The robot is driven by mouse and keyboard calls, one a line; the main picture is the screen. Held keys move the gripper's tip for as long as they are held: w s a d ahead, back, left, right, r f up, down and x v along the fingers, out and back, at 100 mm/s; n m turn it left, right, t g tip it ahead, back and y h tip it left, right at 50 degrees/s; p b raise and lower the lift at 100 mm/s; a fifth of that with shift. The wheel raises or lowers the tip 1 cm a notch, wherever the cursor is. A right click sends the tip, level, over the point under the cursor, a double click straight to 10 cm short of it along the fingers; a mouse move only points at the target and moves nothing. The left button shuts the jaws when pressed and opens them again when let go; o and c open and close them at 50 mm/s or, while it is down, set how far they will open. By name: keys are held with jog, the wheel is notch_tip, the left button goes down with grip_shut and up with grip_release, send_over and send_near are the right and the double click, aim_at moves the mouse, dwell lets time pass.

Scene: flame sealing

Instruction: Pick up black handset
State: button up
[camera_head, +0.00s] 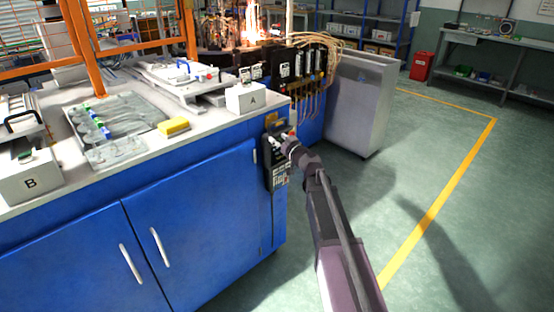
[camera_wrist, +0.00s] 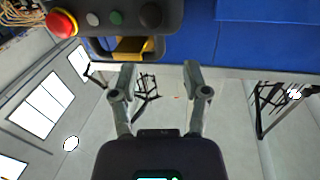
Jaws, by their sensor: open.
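A black handset (camera_head: 279,179) with a pale keypad hangs upright on the right end of the blue cabinet; my gripper (camera_head: 284,144) hides part of its upper portion. In the wrist view my gripper (camera_wrist: 159,76) is open, with both fingers apart and nothing between them. A dark control panel (camera_wrist: 120,14) with a red knob and white, green and black buttons shows at the top left, just beyond the fingers. A yellow-and-black piece (camera_wrist: 128,47) lies below it, close to the left fingertip. I cannot tell whether this panel is part of the handset.
The blue cabinet (camera_head: 190,218) has a pale worktop with a white box marked A (camera_head: 252,98), a box marked B (camera_head: 30,183) and a yellow block (camera_head: 173,126). A grey cabinet (camera_head: 358,105) stands behind my gripper. The green floor to the right is clear.

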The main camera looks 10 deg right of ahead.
aim_at(270, 131)
jog(key=shift+w+a, duration=0.25)
jog(key=shift+w, duration=0.15)
jog(key=shift+x, duration=2.65)
jog(key=shift+d+r, duration=0.1)
grip_shut()
